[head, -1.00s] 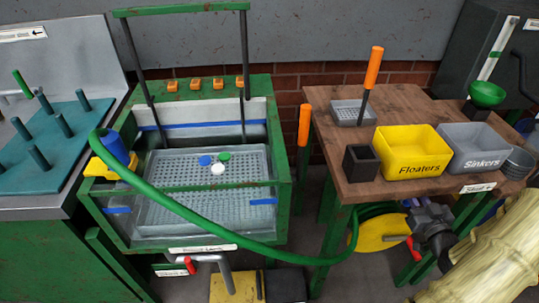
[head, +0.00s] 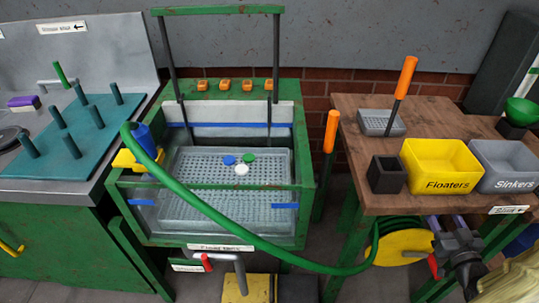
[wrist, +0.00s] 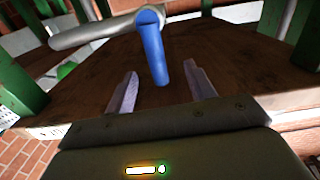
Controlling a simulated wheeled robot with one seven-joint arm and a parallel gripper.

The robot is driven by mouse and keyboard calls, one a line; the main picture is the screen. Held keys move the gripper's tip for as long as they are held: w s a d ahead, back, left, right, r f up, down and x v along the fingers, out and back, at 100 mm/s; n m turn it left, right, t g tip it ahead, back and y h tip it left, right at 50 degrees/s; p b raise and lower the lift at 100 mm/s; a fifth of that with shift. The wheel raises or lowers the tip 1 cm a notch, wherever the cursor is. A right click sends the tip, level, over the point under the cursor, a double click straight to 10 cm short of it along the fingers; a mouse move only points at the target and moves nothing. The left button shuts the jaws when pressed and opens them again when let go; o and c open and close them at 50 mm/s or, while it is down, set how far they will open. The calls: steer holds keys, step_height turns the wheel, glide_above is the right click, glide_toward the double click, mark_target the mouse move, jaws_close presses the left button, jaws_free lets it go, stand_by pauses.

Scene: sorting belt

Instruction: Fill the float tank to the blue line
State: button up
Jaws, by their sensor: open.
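The float tank (head: 245,238) has a green frame and clear front, with blue line marks (head: 285,206) on its front and back walls. A grey perforated tray inside holds blue, green and white discs. I cannot make out the water level. A green hose (head: 215,211) runs from a blue nozzle (head: 143,136) at the tank's left edge down to the right. My gripper (head: 447,222) is beside the right table's underside; its fingers are apart and empty. In the wrist view a blue lever (wrist: 153,50) on a grey pipe (wrist: 85,32) appears beyond and between the fingers (wrist: 161,75).
A yellow Floaters bin (head: 440,163) and a grey Sinkers bin (head: 505,163) stand on the wooden table (head: 350,118). A yellow reel disc (head: 395,248) is below it. A red-handled drain pipe (head: 232,262) is under the tank. A pegboard (head: 75,140) is at left.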

steer(key=s, duration=0.6)
steer(key=shift+d, duration=0.25)
stand_by(0.5)
